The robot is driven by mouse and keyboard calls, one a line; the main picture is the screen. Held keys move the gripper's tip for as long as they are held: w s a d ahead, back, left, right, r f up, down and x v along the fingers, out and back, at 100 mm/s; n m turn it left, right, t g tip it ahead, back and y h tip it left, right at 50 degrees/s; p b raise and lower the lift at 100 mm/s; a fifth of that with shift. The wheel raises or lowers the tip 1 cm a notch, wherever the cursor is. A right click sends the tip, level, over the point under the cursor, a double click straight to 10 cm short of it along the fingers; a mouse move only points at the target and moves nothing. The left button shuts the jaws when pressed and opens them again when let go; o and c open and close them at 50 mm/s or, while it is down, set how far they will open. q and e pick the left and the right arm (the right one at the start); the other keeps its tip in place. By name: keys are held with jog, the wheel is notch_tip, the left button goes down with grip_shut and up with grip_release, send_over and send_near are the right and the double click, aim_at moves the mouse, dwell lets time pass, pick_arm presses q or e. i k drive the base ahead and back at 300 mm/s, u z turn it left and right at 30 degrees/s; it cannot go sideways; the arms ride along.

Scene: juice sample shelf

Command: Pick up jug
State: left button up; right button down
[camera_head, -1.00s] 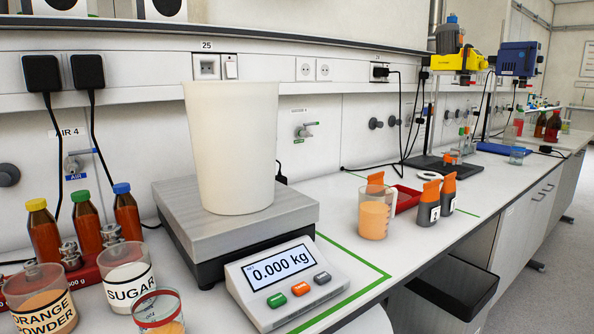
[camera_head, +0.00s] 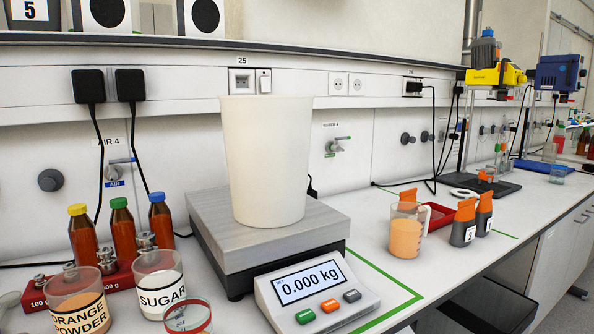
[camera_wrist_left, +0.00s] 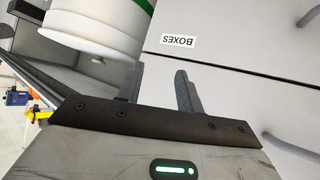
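A clear jug (camera_head: 405,232) with orange contents stands upright on the white bench, right of the scale. A large plain cream container (camera_head: 267,165) stands on the scale (camera_head: 262,245), whose display reads 0.000 kg. My left gripper (camera_wrist_left: 158,80) shows only in the left wrist view. Its two fingers are apart with nothing between them, near a grey cabinet front labelled BOXES. The jug does not show in the left wrist view. Neither gripper is in the head view.
Dark bottles with orange caps (camera_head: 463,228) and a red tray (camera_head: 437,214) stand close to the jug. Orange powder (camera_head: 80,305) and sugar (camera_head: 160,285) jars crowd the front left. A white round container (camera_wrist_left: 95,25) is near my left gripper.

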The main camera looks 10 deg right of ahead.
aim_at(410, 222)
jog(key=u, duration=3.2)
jog(key=k, duration=2)
jog(key=z, duration=1.8)
